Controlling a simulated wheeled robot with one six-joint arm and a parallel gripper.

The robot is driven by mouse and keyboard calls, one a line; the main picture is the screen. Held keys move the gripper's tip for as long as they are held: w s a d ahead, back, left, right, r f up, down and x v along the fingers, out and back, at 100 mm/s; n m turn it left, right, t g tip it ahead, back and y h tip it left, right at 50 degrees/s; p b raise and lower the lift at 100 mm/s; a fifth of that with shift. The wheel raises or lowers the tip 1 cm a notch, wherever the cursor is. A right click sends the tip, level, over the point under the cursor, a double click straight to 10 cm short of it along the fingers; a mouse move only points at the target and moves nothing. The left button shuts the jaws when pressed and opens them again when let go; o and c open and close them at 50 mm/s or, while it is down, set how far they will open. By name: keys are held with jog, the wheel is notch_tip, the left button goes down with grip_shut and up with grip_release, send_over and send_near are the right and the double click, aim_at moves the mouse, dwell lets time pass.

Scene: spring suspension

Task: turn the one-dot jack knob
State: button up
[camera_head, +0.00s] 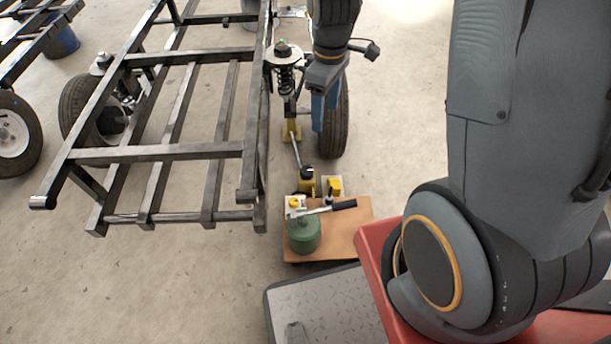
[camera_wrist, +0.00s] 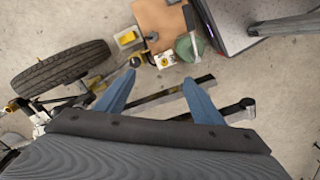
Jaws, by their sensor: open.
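My gripper (camera_head: 325,110) hangs beside the frame's right rail, pointing down. In the wrist view its two blue fingers (camera_wrist: 159,76) are spread with nothing between them. The jack unit lies on a wooden board (camera_head: 350,232) below it, apart from the fingers. It has a white block with a yellow knob (camera_head: 295,203), a second yellow knob (camera_head: 332,186) on a pale block, a green cylinder (camera_head: 303,236) and a black-handled lever (camera_head: 342,205). The knobs also show in the wrist view, at the white block (camera_wrist: 165,60) and the pale block (camera_wrist: 127,38). Dot marks are too small to read.
A black metal frame (camera_head: 165,154) with wheels stands at left, with a coil spring (camera_head: 285,80) and tyre (camera_head: 337,125) near my gripper. A yellow jack stand (camera_head: 291,131) is by the tyre. My red base and tread plate (camera_head: 320,305) are in front.

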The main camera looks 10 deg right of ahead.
jog(key=w+f+n+b, duration=0.3)
jog(key=w+f+b, duration=0.15)
jog(key=f, duration=0.55)
jog(key=w+f+n+b, duration=0.3)
jog(key=w+f+b, duration=0.15)
jog(key=f, duration=0.45)
jog(key=n+b, duration=0.7)
jog(key=b, duration=0.1)
send_over(306, 170)
notch_tip(306, 170, down, 20)
jog(key=shift+s+d+r, duration=0.1)
notch_tip(306, 170, down, 8)
jog(key=b, duration=0.2)
jog(key=shift+b, duration=0.3)
jog(key=c, duration=1.1)
